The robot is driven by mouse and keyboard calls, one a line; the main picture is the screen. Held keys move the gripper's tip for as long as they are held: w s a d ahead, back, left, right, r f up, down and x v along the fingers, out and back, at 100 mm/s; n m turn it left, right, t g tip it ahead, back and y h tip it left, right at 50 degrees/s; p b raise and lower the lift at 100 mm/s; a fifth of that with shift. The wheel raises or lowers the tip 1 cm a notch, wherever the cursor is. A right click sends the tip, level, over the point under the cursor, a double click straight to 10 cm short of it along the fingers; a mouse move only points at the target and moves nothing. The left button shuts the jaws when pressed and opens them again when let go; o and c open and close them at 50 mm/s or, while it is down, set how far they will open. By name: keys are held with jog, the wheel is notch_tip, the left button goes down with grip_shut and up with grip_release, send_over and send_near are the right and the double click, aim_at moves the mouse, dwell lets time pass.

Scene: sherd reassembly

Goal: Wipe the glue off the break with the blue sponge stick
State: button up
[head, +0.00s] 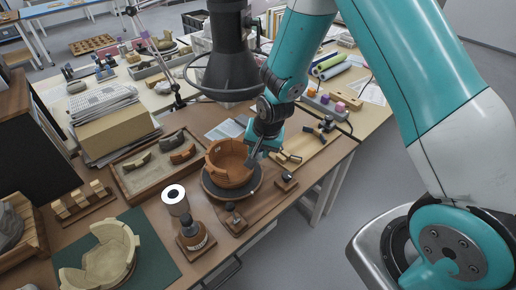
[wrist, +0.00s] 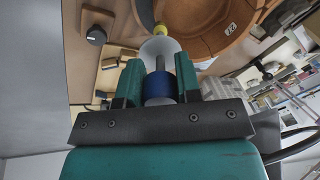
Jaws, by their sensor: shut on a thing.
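The orange-brown bowl (head: 228,172) stands on a dark round turntable (head: 232,194), with stepped broken edges at its rim. In the wrist view the bowl (wrist: 205,25) fills the top right and bears a small numbered label. My gripper (head: 256,152) is at the bowl's right rim. In the wrist view my gripper (wrist: 158,74) is shut on the sponge stick's blue part (wrist: 159,88). A pale rounded piece and a yellow tip (wrist: 160,30) lie beyond it, the tip beside the bowl wall. I cannot tell whether it touches. No glue can be made out.
A tray of sherds (head: 150,187) lies left of the bowl. A white-topped cylinder (head: 175,196) and a small wooden stand (head: 194,238) are in front. A dark lamp-like hood (head: 228,78) hangs behind the bowl. A pale broken bowl (head: 108,258) rests on a green mat (head: 160,250).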

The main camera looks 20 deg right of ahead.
jog(key=shift+p+v, duration=1.45)
jog(key=shift+v, duration=0.75)
jog(key=shift+w, duration=0.1)
